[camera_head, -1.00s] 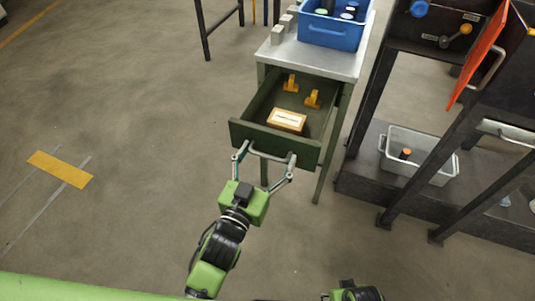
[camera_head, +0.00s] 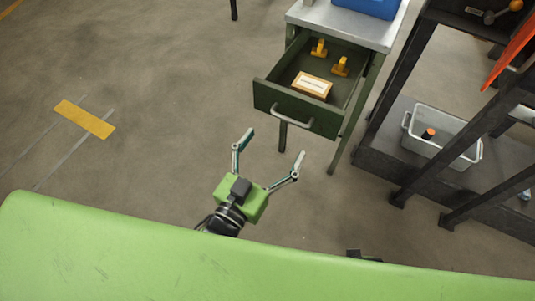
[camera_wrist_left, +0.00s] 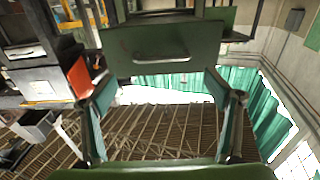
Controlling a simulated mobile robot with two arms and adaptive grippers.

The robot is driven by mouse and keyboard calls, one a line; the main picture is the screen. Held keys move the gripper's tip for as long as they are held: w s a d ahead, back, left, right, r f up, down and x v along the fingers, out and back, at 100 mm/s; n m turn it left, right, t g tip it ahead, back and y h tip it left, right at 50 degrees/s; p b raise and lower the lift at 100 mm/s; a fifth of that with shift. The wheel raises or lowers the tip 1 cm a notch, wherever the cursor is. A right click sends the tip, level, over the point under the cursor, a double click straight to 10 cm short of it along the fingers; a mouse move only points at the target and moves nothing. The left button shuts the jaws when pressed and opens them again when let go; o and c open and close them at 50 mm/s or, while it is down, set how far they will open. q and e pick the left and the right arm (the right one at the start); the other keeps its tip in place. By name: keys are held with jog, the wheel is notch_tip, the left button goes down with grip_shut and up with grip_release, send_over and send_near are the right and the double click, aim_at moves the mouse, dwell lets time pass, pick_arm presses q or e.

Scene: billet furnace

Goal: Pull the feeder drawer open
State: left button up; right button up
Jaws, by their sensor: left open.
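The green feeder drawer (camera_head: 270,96) stands pulled out from the metal-topped table. Inside it lie a wooden box with a white label (camera_head: 312,85) and two yellow brackets (camera_head: 340,66). Its grey bar handle (camera_head: 292,118) is on the front and nothing holds it. My left gripper (camera_head: 269,149) is open and empty, in front of the drawer and apart from the handle. In the left wrist view the drawer front (camera_wrist_left: 190,38) and handle (camera_wrist_left: 161,58) show beyond the spread fingers (camera_wrist_left: 163,93). My right gripper cannot be made out; only a small dark part shows at the bottom edge.
A blue crate (camera_head: 370,6) stands on the metal tabletop (camera_head: 345,25). To the right, a dark rack (camera_head: 385,155) holds a grey bin (camera_head: 440,148) with an orange-topped item. An orange panel (camera_head: 508,55) is at upper right.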

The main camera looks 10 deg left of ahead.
pick_arm(q)
jog(key=shift+v, duration=1.5)
